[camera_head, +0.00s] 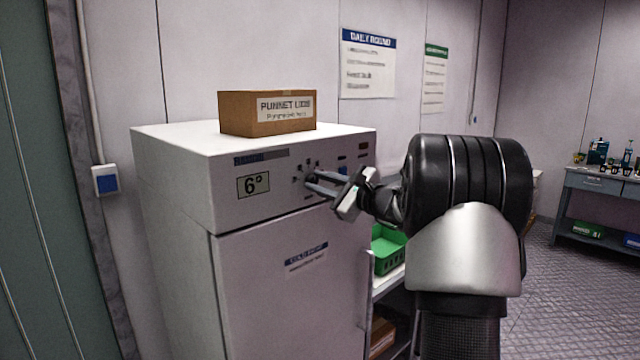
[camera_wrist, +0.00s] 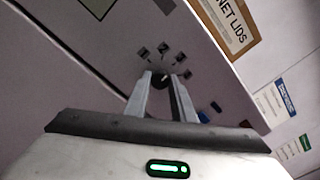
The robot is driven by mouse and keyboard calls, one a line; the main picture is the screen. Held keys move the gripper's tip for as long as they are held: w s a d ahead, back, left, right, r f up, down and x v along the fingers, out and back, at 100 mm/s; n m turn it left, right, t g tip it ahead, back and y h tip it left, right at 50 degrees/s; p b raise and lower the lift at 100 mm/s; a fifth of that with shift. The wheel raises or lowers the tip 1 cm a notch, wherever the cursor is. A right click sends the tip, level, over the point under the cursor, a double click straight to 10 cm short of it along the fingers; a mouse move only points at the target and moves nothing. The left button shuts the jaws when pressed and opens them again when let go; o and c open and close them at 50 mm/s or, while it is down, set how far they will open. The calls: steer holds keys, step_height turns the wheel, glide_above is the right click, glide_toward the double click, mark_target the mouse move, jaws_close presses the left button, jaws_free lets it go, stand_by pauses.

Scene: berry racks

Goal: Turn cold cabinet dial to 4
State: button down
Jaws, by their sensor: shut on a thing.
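The white cold cabinet (camera_head: 290,270) stands against the wall, with a display reading 6° (camera_head: 253,185) on its upper panel. My gripper (camera_head: 311,182) reaches the panel from the right. In the wrist view my gripper (camera_wrist: 163,84) has its two fingers on either side of the dial, shut on it. The fingers hide part of the dial, and its pointer setting cannot be read.
A cardboard box of punnet lids (camera_head: 238,115) sits on the cabinet top. A green crate (camera_head: 386,252) stands on a shelf right of the cabinet, behind my arm. Blue and dark buttons (camera_head: 343,170) lie right of the dial. A workbench (camera_head: 600,184) stands far right, with open floor before it.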

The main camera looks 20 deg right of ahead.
steer(key=m+p, duration=0.2)
steer(key=m, duration=0.2)
steer(key=shift+r+m, duration=0.1)
steer(key=shift+m, duration=0.2)
steer(key=shift+m+p, duration=1)
steer(key=shift+m, duration=0.5)
steer(key=c, duration=1.5)
jaws_free()
steer(key=shift+s+d, duration=0.1)
steer(key=b+v, duration=0.2)
steer(key=v, duration=1.5)
steer(key=shift+s+b, duration=0.15)
steer(key=shift+b, duration=0.2)
